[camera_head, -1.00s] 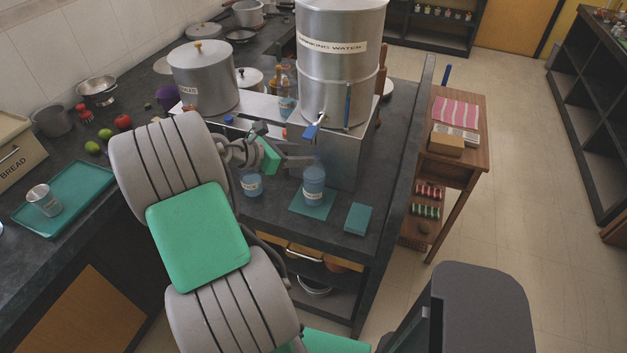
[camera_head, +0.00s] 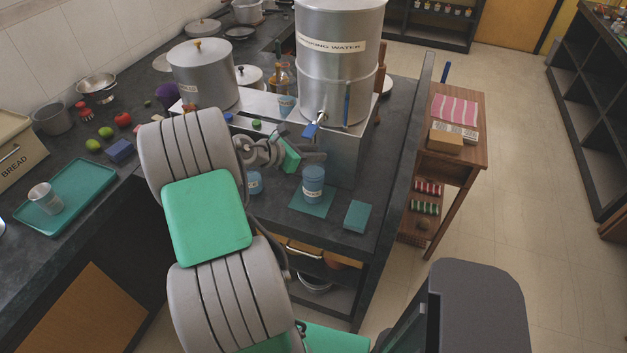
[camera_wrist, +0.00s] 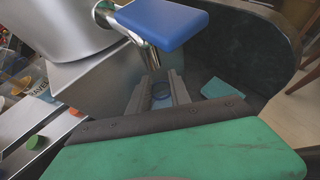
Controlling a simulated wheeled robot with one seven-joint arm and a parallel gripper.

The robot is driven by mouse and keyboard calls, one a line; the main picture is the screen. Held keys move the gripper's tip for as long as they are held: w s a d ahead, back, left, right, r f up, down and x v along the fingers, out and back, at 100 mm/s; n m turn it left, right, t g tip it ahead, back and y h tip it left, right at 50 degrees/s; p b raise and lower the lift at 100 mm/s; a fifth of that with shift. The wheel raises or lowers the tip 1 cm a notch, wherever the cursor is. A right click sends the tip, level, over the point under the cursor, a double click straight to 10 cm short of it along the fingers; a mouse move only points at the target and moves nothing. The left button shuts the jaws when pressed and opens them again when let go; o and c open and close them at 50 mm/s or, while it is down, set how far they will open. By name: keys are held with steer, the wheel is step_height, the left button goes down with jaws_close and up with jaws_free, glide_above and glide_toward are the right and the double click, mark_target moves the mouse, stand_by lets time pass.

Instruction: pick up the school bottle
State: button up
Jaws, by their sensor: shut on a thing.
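A translucent blue bottle with a pale label (camera_head: 313,186) stands upright on a teal mat (camera_head: 326,208) in front of the steel stand; its label is too small to read. I take it for the school bottle. My gripper (camera_head: 318,160) is at its top, reaching in from the left. In the wrist view the two fingers (camera_wrist: 160,92) are shut on the bottle's top (camera_wrist: 161,98), one on each side. The bottle's lower part is hidden there.
A large steel drinking-water canister (camera_head: 333,75) stands close behind. Its tap with a blue lever (camera_head: 309,130) hangs just above my gripper; the lever looms large in the wrist view (camera_wrist: 162,22). A teal block (camera_head: 357,216) lies right of the mat, near the raised counter edge (camera_head: 407,165).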

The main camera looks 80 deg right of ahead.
jaws_close()
stand_by(0.8)
